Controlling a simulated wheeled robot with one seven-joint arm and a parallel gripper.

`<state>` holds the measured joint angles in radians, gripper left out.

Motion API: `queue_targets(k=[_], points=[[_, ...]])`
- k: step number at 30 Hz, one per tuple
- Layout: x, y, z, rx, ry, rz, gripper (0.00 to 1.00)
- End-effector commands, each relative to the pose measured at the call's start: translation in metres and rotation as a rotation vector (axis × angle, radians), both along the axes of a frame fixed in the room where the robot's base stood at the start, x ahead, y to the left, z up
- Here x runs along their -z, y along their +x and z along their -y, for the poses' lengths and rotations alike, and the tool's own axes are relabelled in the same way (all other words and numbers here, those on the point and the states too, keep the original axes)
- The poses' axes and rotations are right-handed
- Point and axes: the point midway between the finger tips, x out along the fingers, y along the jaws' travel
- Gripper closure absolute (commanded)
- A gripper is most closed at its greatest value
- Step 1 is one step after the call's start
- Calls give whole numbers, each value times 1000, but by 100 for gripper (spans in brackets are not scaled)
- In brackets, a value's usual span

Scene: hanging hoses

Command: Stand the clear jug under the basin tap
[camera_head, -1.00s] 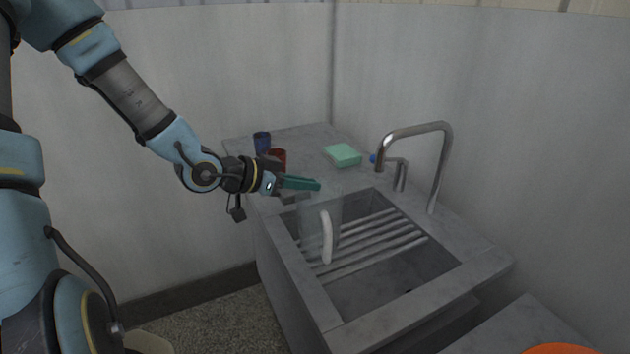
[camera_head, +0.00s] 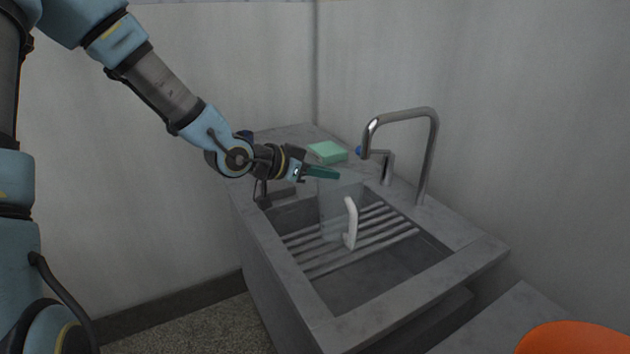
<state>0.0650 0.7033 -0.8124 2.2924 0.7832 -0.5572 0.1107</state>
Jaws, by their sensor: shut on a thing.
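The clear jug (camera_head: 333,215) is see-through with a white handle (camera_head: 351,222) facing the front right. It is upright over the slatted rack in the basin (camera_head: 335,292); I cannot tell whether its base touches the slats. My gripper (camera_head: 322,173) has green fingers shut at the jug's rim, coming from the left. The basin tap (camera_head: 428,150) is a tall bent metal pipe on the basin's right edge. Its spout end (camera_head: 366,150) points down, to the right of the jug and higher than its rim.
A green sponge (camera_head: 327,152) lies on the back counter. A dark blue cup (camera_head: 245,136) is mostly hidden behind my arm. A tap lever (camera_head: 384,163) with a blue tip stands by the spout. An orange round thing (camera_head: 572,339) is at the bottom right. Walls close in behind and right.

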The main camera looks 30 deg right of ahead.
Motion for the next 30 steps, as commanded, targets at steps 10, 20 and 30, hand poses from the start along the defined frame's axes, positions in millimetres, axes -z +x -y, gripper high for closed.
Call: queue_targets(k=[10, 20, 30], points=[[2, -3, 34, 3, -2, 1, 100], [3, -5, 63, 1, -1, 0, 100], [15, -4, 62, 1, -1, 0, 100]])
